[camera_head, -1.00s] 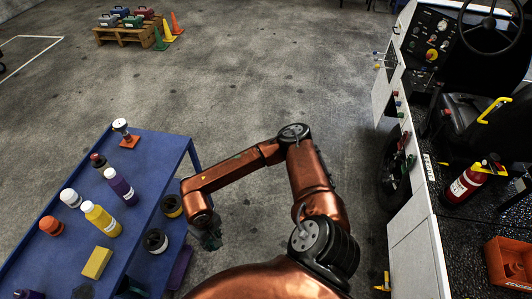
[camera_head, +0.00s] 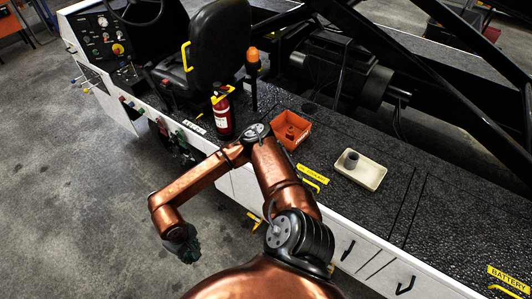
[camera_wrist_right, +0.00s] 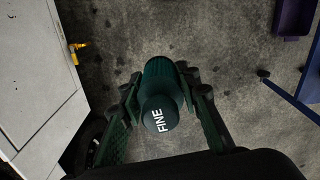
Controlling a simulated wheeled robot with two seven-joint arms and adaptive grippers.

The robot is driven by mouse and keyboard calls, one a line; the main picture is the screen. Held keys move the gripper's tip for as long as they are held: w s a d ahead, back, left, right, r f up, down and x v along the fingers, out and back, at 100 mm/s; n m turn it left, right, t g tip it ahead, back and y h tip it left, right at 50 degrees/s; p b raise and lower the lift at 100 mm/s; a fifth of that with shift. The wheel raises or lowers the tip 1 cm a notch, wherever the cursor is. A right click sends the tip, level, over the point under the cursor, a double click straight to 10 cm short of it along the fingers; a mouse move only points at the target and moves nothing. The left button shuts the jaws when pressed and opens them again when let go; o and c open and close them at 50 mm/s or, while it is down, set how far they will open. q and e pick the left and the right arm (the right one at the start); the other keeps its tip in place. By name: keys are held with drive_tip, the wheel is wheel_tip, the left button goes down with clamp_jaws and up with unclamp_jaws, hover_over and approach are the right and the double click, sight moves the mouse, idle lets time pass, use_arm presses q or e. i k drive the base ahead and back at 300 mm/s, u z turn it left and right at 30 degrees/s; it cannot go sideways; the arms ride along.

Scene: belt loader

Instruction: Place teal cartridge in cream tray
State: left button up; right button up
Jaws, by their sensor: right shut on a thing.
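My right gripper (camera_wrist_right: 160,105) is shut on a dark teal cartridge (camera_wrist_right: 159,113) with a round cap marked "FINE". In the head view, the right gripper (camera_head: 182,246) hangs over the floor left of the vehicle, and the cartridge is too dark there to make out clearly. The cream tray (camera_head: 370,180) lies on the vehicle's black deck, right of the gripper and apart from it. A grey cylindrical piece (camera_head: 350,159) stands in its left part; the right part looks empty. My left gripper is not in view.
An orange bin (camera_head: 283,138) sits on the deck left of the tray, near a red fire extinguisher (camera_head: 222,114) and an orange beacon (camera_head: 253,59). Black frame bars (camera_head: 432,58) run above the deck. The white side panel (camera_head: 245,188) edges the deck.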

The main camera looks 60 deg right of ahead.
sight(368, 177)
drive_tip(key=z, duration=1.65)
drive_tip(key=i, duration=0.6)
drive_tip(key=z, duration=0.3)
